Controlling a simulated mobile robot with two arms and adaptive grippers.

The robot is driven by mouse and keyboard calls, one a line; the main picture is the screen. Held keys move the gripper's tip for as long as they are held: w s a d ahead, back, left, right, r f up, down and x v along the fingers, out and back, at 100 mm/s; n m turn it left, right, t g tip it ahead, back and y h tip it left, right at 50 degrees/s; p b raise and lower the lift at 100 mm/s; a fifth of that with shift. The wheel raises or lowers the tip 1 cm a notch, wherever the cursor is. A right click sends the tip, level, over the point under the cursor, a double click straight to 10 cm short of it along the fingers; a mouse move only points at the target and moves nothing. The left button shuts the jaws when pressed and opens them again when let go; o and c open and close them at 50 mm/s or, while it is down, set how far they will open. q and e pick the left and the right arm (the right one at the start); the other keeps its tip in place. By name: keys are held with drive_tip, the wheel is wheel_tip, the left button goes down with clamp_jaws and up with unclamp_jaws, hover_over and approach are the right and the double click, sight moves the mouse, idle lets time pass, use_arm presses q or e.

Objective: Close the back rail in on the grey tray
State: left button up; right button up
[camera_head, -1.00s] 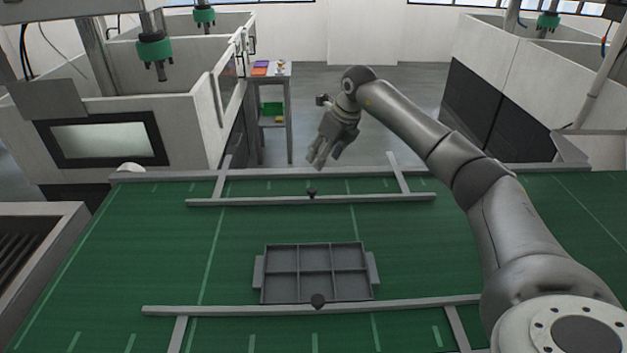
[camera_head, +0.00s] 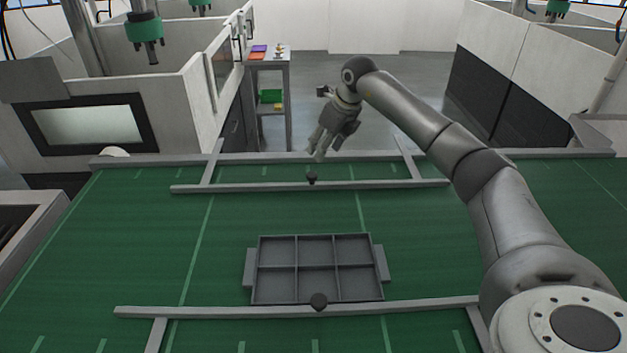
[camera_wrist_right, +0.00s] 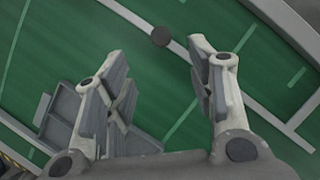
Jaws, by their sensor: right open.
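The grey tray (camera_head: 298,268), with several compartments and a side tab at each end, lies flat on the green belt. The back rail (camera_head: 240,187) is a grey bar with a black knob (camera_head: 312,177) at its middle. A wide strip of green lies between it and the tray. My right gripper (camera_head: 318,155) is open and empty, above and just beyond the knob. In the right wrist view the knob (camera_wrist_right: 160,37) shows ahead of the open fingers (camera_wrist_right: 160,57), and the tray (camera_wrist_right: 64,104) is partly hidden behind one finger. My left gripper is not in view.
A grey border (camera_head: 480,153) edges the belt at the back. The belt between back rail and tray is clear.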

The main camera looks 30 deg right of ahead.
sight(312, 174)
drive_tip(key=p+x, duration=0.2)
drive_tip(key=x, duration=0.8)
drive_tip(key=shift+f+p, duration=0.2)
drive_tip(key=shift+p, duration=0.2)
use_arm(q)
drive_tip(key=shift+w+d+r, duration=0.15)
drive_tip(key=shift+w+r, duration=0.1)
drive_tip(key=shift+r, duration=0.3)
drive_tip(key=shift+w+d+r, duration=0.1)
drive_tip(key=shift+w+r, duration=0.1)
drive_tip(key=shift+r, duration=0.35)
use_arm(e)
drive_tip(key=shift+w+f, duration=0.2)
drive_tip(key=shift+f, duration=0.4)
clamp_jaws()
